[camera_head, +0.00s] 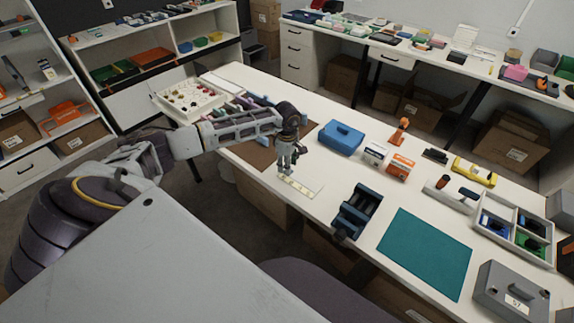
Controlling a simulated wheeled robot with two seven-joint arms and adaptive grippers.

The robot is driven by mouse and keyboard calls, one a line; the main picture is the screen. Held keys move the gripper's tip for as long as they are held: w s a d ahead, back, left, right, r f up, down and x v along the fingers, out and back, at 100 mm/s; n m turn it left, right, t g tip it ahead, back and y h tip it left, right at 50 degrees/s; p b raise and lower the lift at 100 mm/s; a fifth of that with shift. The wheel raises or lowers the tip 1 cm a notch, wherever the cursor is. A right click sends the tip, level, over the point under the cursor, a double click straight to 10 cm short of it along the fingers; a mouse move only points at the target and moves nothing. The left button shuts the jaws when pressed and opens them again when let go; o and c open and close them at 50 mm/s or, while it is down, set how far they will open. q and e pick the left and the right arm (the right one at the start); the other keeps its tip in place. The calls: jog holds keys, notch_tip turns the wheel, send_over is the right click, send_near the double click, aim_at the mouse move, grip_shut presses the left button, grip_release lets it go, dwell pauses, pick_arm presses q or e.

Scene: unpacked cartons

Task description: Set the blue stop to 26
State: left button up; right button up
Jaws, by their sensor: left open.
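My left gripper (285,170) is above the front edge of the white table, fingers pointing down, open. Just below and to the right of it lies a short pale scale strip (300,188), with marks too small to read. I cannot make out a blue stop for certain on the strip; the gripper covers its left end. Small blue pieces (263,141) show by the brown board (254,153) behind my left arm, and I cannot tell what they are. My right gripper is not in view.
To the right are a blue toolbox (341,138), two small boxes (400,167), a dark blue vise-like block (357,211), a teal mat (426,252) and a divided tray (513,228). A white tray of small parts (189,100) stands behind my left arm.

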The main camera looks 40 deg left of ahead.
pick_arm(q)
notch_tip(320, 180, up, 11)
dwell(0.6)
jog(key=shift+a+r, duration=0.1)
dwell(0.4)
